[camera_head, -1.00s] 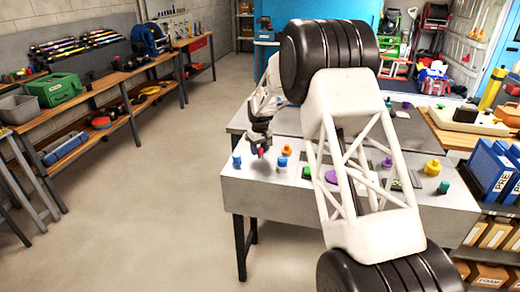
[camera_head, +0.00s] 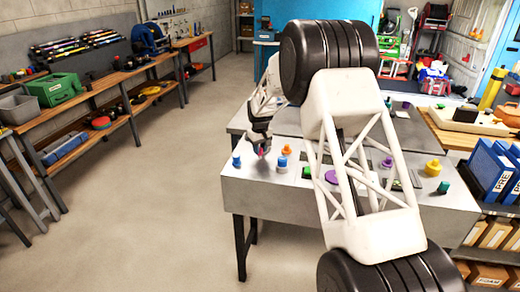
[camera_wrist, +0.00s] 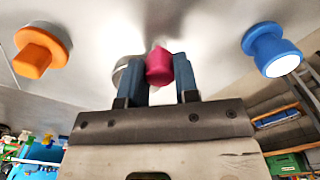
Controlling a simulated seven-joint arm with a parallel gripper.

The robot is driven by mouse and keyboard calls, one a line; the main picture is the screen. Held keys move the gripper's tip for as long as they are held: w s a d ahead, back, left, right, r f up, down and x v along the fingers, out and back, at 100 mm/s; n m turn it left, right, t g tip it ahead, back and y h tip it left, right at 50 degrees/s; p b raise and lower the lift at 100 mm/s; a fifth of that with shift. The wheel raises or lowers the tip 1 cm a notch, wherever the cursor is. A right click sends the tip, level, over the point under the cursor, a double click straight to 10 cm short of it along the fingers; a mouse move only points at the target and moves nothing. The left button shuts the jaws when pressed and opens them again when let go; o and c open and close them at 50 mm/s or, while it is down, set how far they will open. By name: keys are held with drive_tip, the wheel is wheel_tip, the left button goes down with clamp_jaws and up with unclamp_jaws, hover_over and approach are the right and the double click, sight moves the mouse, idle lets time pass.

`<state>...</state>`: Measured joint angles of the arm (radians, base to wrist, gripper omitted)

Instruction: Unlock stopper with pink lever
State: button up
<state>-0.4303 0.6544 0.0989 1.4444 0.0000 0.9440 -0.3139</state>
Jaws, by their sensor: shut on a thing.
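My gripper (camera_head: 262,147) is at the left end of the metal table, pointing down. In the wrist view its two blue-grey fingers (camera_wrist: 160,72) are shut on the pink lever (camera_wrist: 159,64), one finger on each side. A pale grey round rim (camera_wrist: 121,76), perhaps the stopper's base, shows behind the left finger; the rest is hidden by the lever and fingers. In the head view only a small pink patch of the lever (camera_head: 263,153) shows below the gripper.
More blue, orange, purple and yellow knobs stand on the table (camera_head: 250,192). My arm hides part of it.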

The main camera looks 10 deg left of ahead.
drive_tip(key=m, duration=0.4)
drive_tip(key=shift+r+m, duration=0.1)
drive_tip(key=shift+m, duration=0.3)
drive_tip(key=m, duration=0.3)
drive_tip(key=shift+m, duration=0.3)
drive_tip(key=m, duration=0.4)
drive_tip(key=shift+m, duration=2.2)
drive_tip(key=o, duration=0.9)
drive_tip(key=shift+o, duration=0.2)
